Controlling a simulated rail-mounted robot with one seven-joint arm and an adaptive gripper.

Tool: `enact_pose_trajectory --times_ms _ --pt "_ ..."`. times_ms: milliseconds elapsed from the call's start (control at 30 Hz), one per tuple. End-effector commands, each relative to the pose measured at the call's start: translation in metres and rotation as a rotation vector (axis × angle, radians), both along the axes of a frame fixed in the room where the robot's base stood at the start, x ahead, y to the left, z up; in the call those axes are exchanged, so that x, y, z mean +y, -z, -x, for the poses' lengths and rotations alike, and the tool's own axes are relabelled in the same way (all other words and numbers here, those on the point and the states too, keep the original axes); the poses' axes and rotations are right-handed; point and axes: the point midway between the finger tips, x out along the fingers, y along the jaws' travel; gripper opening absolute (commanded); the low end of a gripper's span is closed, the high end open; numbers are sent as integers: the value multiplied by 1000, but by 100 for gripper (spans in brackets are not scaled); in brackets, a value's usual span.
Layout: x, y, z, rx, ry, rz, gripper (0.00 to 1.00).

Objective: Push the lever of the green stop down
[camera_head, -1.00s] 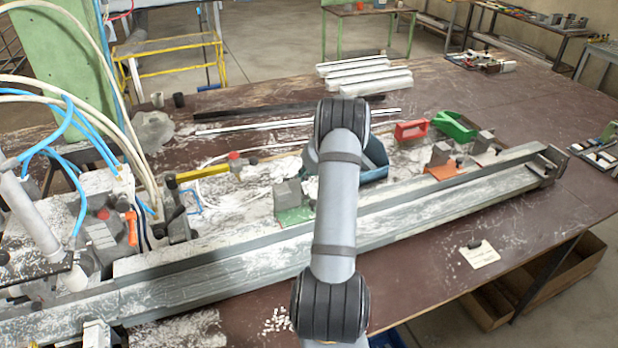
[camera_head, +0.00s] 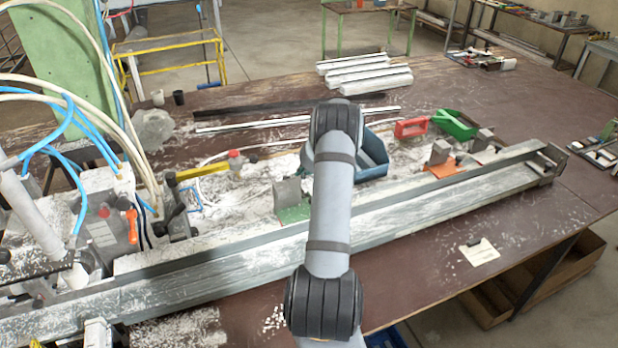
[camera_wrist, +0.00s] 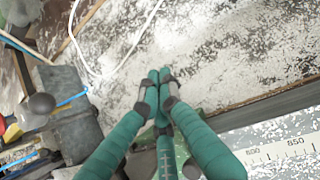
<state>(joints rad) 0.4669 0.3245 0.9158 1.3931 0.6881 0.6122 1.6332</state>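The green stop (camera_head: 293,214) stands behind the long rail in the head view, left of my arm. It has a green base plate and an upright grey block (camera_head: 287,192). Its lever cannot be made out in the head view, and my arm covers the area to its right. In the wrist view, a green surface (camera_wrist: 182,152) shows under and between my fingers.
The long metal rail (camera_head: 440,205) runs along the bench, and its scale (camera_wrist: 285,150) shows at lower right in the wrist view. Hoses and clamps crowd the left.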

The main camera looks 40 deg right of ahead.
Motion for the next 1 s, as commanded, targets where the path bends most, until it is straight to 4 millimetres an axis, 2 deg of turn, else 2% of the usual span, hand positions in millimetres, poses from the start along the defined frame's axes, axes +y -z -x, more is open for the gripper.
enact_pose_trajectory --times_ms 300,467,633,1000 --pt "0 0 0 0 0 0 0" --pt "-1 -11 5 0 1 1 0" --pt "-1 -40 20 -1 3 1 0" --pt "-18 -108 2 -2 1 3 0"
